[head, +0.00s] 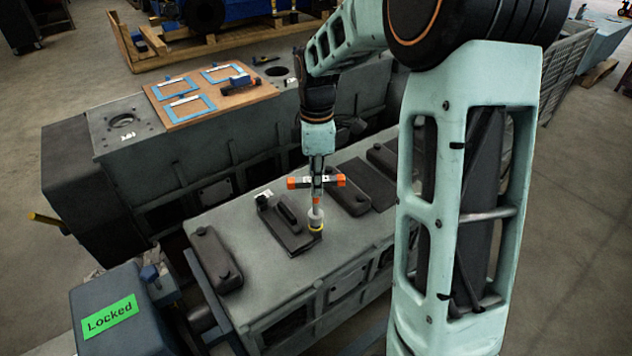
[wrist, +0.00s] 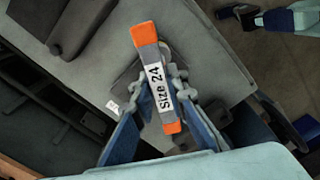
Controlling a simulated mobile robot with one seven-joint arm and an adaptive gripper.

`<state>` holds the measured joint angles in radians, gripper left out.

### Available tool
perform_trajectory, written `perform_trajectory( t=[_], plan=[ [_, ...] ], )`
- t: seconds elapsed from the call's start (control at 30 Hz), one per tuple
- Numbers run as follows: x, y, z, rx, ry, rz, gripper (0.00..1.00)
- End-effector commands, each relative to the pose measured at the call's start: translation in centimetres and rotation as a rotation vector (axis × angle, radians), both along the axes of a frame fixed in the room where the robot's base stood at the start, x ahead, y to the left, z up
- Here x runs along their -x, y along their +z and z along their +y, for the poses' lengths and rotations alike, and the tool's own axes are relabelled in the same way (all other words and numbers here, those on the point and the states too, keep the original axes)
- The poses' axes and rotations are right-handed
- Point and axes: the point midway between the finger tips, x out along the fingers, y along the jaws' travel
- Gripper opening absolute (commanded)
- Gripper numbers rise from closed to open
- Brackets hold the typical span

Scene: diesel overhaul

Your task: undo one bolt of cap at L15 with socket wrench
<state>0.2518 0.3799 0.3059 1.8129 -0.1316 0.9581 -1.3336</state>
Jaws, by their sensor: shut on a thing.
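My gripper (head: 317,172) points straight down and is shut on the socket wrench (head: 330,181). The wrench has a crossbar handle with orange ends, and the wrist view shows its white label "Size 24" (wrist: 157,86). Its shaft hangs upright below my fingers. Its lower end, with a yellow ring, stands at the right end of a dark cap (head: 291,222) on the grey engine block (head: 255,262). A small white tag, too small to read, is at the cap's left end. The bolt under the socket is hidden, so I cannot tell whether the socket is seated.
Other dark covers (head: 217,258) lie on the block on both sides of the cap. A second grey block behind carries a brown board (head: 213,96) with blue frames. A green "Locked" sign (head: 110,315) is on a box at front left. Open floor lies left and right.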

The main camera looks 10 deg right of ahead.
Motion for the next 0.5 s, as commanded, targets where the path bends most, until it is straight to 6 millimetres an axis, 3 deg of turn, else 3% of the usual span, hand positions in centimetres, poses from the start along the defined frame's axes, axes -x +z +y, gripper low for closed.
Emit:
perform_trajectory(
  t=[0.5],
  plan=[
    [-0.04,0.05,-0.01,-0.004,-0.382,-0.001,0.0]
  ],
)
